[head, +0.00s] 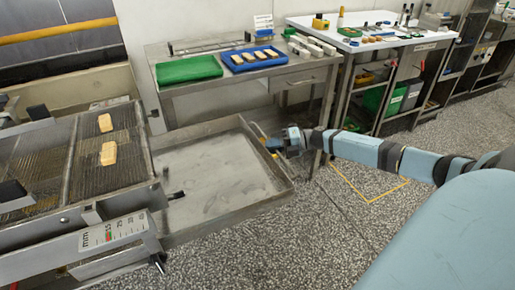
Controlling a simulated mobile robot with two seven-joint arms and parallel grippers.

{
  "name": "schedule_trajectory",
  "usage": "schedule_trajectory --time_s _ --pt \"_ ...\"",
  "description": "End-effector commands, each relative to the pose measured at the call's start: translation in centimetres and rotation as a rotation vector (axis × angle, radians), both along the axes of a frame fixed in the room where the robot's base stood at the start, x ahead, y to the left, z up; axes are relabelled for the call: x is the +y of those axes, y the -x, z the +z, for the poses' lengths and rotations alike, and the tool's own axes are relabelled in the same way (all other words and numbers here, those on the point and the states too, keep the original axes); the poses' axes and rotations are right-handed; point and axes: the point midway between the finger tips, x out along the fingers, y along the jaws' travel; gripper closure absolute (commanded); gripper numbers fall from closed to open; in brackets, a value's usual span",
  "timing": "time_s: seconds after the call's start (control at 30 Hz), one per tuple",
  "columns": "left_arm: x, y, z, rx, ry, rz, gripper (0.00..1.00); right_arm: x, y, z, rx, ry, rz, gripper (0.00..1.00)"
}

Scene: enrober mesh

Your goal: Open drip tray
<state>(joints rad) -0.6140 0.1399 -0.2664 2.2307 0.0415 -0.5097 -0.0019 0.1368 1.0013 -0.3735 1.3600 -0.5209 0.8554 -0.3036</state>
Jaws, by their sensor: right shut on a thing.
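The drip tray (215,182) is a wide, shallow metal tray with a low rim. In the head view it extends out to the right from under the enrober's mesh (110,170), with much of its bare grey floor showing. My right gripper (270,145) is at the tray's right side, shut on the drip tray handle (258,132). My right arm reaches in from the right edge of the view. The fingertips are small and partly hidden by the gripper body. My left gripper is not in view.
Several light brown bars, including one (109,153), lie on the mesh. Speckled floor (300,235) is free in front, with a yellow line (372,200) to the right.

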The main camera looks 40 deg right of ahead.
Motion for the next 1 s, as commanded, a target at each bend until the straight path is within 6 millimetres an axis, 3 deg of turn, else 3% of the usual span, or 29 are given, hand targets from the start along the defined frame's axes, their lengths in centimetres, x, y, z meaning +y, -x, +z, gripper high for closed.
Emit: schedule_trajectory --time_s 0.13,0.5,0.53,0.63,1.0 --pt "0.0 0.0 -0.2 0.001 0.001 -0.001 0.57 -0.9 0.2 0.0 0.001 0.000 -0.001 1.00" --pt "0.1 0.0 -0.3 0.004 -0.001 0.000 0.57 -1.0 0.3 0.0 0.000 0.000 -0.001 1.00" --pt "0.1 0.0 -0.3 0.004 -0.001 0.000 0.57 -1.0 0.3 0.0 0.000 0.000 -0.001 0.85" --pt "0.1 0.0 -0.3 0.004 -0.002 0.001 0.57 -1.0 0.3 0.0 0.000 0.000 -0.001 0.63" --pt "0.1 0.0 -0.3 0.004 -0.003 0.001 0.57 -1.5 0.6 0.1 0.002 0.001 -0.001 0.63"
